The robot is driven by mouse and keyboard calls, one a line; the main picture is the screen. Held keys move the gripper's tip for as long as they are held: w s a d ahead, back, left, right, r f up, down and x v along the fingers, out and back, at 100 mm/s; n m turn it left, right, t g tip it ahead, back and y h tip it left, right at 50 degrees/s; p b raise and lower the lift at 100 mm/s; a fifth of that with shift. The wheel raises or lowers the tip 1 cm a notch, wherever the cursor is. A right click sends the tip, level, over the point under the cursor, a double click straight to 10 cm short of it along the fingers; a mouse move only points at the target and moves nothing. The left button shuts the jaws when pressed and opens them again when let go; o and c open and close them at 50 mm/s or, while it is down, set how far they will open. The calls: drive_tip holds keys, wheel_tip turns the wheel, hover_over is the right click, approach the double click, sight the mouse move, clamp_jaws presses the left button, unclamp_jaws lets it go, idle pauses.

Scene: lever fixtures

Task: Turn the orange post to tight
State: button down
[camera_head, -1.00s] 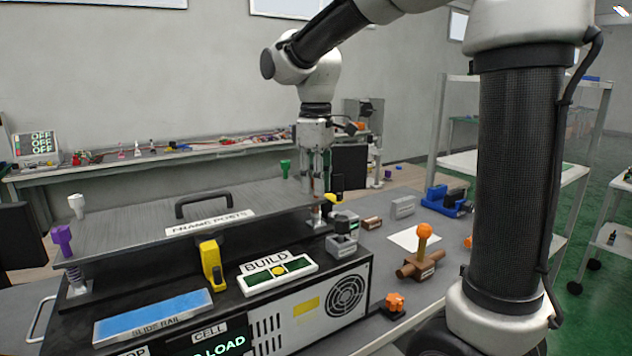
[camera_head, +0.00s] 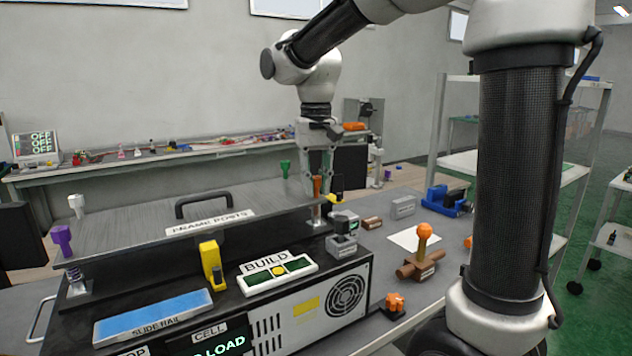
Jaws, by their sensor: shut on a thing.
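The orange post (camera_head: 317,187) stands at the right end of the grey frame plate (camera_head: 130,233), with a spring-like grey support below it. My gripper (camera_head: 318,183) points straight down from above and is shut on the orange post. Its fingers hide part of the post. A label reading "FRAME POSTS" lies on the plate. No tight marking for this post can be made out.
Other posts stand at the plate's corners: purple (camera_head: 62,240), white (camera_head: 76,206) and green (camera_head: 285,168). A black handle (camera_head: 203,204) rises from the plate. A yellow lever (camera_head: 210,266) and a grey clamp-like fixture (camera_head: 341,238) stand nearby.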

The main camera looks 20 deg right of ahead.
drive_tip(key=shift+m, duration=1.1)
drive_tip(key=c, duration=1.3)
unclamp_jaws()
wheel_tip(320, 180, up, 12)
